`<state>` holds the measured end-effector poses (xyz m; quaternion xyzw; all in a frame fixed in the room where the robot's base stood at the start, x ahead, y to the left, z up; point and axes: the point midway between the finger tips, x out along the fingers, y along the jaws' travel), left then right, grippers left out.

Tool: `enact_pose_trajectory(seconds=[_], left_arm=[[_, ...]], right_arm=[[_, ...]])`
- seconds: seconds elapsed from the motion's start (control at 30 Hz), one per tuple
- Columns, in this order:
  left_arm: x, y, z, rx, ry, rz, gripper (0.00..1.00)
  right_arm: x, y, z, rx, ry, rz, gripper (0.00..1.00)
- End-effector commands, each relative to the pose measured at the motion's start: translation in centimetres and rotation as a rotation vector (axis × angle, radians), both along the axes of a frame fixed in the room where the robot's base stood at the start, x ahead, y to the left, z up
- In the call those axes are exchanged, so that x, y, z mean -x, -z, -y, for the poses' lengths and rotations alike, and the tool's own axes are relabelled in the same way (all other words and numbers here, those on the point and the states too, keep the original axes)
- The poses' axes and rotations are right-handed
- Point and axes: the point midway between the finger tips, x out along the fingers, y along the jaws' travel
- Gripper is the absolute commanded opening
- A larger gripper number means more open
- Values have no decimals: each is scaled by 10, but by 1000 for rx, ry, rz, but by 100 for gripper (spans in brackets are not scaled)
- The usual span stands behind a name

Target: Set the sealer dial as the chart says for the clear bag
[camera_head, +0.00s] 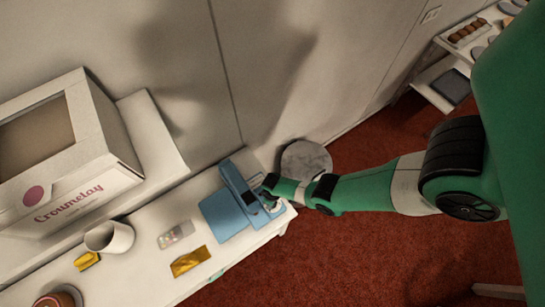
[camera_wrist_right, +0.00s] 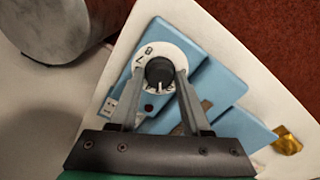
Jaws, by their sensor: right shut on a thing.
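The blue sealer (camera_head: 238,189) stands at the right end of the white counter. In the right wrist view, the sealer (camera_wrist_right: 215,85) carries a white dial disc (camera_wrist_right: 142,62) with dark figures, too small to read surely. My right gripper (camera_wrist_right: 160,78) is shut on the black dial knob (camera_wrist_right: 159,70), one finger on each side. A pale mark on the knob points toward my gripper's base. A pale packet (camera_head: 176,235) with coloured spots lies on the counter; I cannot tell whether it is the clear bag. I cannot make out the chart. My left gripper is out of view.
A white cup (camera_head: 110,237), another gold piece (camera_head: 87,261) and a large cake box (camera_head: 65,150) are to the left. A round grey thing (camera_head: 306,160) stands beyond the counter's right end.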

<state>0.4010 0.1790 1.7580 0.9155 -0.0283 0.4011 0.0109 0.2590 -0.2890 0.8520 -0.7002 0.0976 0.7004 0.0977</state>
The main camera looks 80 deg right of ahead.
Motion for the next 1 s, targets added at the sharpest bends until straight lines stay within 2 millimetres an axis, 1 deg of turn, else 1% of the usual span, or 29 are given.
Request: enact_pose_trajectory(seconds=[0.3,0.73,0.77,0.9,1.0], left_arm=[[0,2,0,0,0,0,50],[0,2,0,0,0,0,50],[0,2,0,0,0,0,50],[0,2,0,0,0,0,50],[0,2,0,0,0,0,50]], right_arm=[[1,1,0,1,90,1,0],[1,1,0,1,98,1,0],[1,1,0,1,98,1,51],[1,1,0,1,97,0,76],[0,1,0,0,97,0,77]])
